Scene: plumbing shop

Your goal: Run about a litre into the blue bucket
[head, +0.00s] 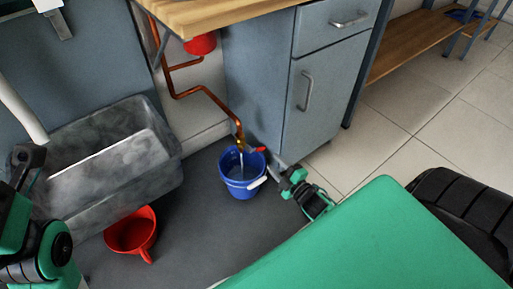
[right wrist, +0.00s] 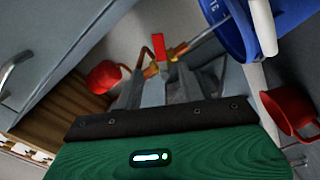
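The blue bucket (head: 236,187) stands upright on the grey floor, its white-gripped handle hanging to the right. Above it, a copper pipe ends in a brass tap (head: 240,143) with a red lever (head: 261,150). A thin pale stream runs from the tap into the bucket, where some water shows; its level cannot be read. My right gripper (head: 277,166) is low beside the bucket, just right of the lever.
A grey stone trough (head: 150,170) is left of the bucket, with a red jug (head: 131,232) on the floor before it. A grey cabinet (head: 325,100) stands close behind my right gripper. A red container (head: 201,44) is under the wooden benchtop (head: 225,10). Tiled floor is open at right.

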